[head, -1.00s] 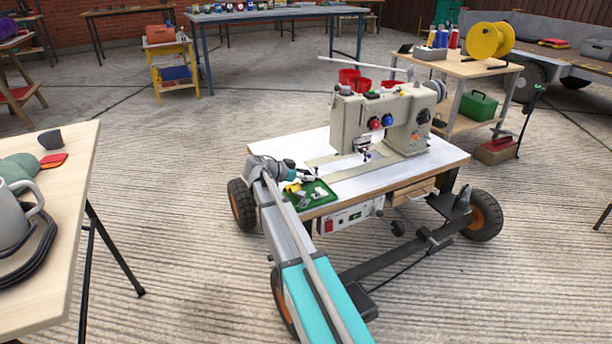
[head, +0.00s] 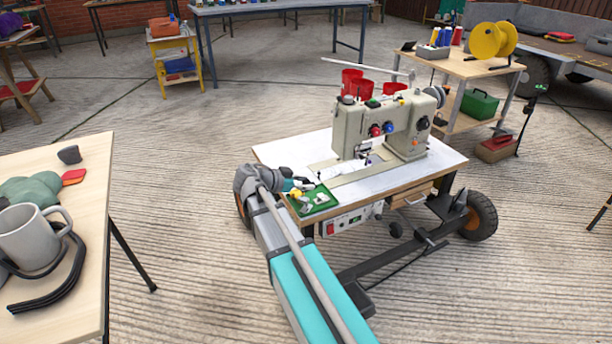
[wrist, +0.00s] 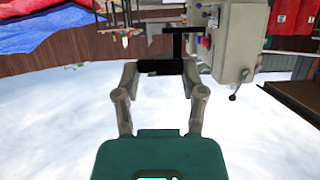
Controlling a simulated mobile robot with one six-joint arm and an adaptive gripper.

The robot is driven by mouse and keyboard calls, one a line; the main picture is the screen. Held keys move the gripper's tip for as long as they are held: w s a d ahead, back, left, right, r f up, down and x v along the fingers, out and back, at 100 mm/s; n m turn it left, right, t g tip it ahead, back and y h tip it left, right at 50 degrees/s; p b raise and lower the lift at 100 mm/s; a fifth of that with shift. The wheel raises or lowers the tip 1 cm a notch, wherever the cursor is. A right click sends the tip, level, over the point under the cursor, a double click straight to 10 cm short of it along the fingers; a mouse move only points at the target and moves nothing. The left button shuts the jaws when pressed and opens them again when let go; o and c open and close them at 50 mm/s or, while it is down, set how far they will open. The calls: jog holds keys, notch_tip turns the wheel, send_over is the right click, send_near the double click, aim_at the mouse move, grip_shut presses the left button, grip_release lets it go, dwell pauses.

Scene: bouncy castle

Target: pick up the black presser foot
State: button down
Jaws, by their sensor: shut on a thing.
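The black presser foot (wrist: 160,67) is a small dark T-shaped piece in the wrist view. It lies crosswise between my fingertips, with a thin stem pointing up in the picture. My gripper (wrist: 160,68) is shut on it. In the head view my gripper (head: 306,184) is at the front left corner of the sewing table (head: 283,150), beside and over the green tray (head: 330,203). The presser foot is too small to make out clearly there.
A wooden table (head: 85,215) with a grey mug (head: 28,240) is at left. Open concrete floor lies between the tables.

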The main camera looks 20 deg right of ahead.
jog(key=shift+s+a+r, duration=0.25)
jog(key=shift+s+a, duration=0.05)
jog(key=shift+s, duration=0.15)
dwell(0.5)
notch_tip(320, 180, up, 42)
jog(key=p, duration=4.2)
jog(key=shift+r+p, duration=0.2)
jog(key=shift+p, duration=0.15)
